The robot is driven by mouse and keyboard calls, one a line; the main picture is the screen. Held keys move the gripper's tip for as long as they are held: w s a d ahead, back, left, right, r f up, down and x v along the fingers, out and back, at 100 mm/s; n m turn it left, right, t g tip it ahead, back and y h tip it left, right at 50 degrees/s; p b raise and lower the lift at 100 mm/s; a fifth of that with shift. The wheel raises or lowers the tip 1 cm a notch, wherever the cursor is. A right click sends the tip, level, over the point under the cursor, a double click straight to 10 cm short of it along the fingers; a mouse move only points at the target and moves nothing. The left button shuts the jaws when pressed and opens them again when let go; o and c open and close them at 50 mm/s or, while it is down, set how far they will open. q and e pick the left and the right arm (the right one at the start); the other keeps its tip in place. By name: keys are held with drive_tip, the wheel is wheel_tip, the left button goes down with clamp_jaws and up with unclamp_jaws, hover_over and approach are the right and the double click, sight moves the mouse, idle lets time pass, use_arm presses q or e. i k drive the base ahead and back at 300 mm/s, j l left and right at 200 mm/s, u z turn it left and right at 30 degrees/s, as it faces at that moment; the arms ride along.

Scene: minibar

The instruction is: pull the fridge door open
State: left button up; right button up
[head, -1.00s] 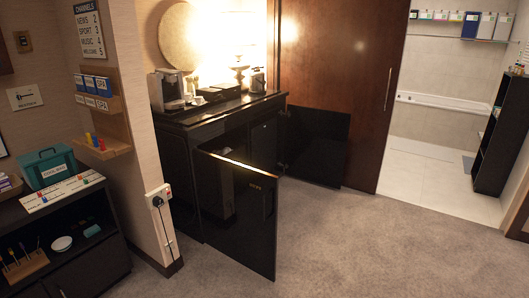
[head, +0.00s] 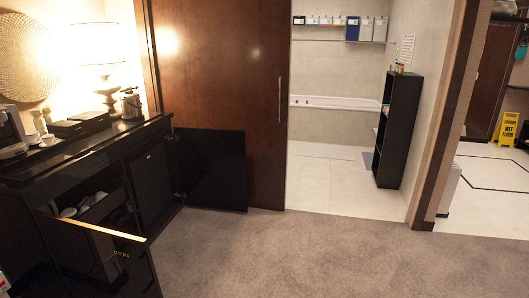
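The black minibar cabinet (head: 100,150) stands along the left wall. In its right-hand bay sits a dark, flat-fronted unit (head: 152,185) that looks like the fridge, with its front seeming shut. A black cabinet door (head: 217,172) stands swung wide open to the right of that bay, near the brown wooden panel. The front marked CUPS (head: 122,252) also stands open, nearer to me at lower left, with white cups (head: 80,206) behind it. Neither of my grippers shows in the head view.
Carpet (head: 300,255) is clear in front of the cabinet and to the right. A coffee machine (head: 12,130) and lamp (head: 105,75) stand on the cabinet top. A black shelf (head: 398,130) and a yellow wet-floor sign (head: 508,129) are farther right.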

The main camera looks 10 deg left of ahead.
sight(149, 181)
drive_tip(key=i+l, duration=0.1)
drive_tip(key=i, duration=0.8)
drive_tip(key=i+u, duration=0.1)
drive_tip(key=i, duration=0.8)
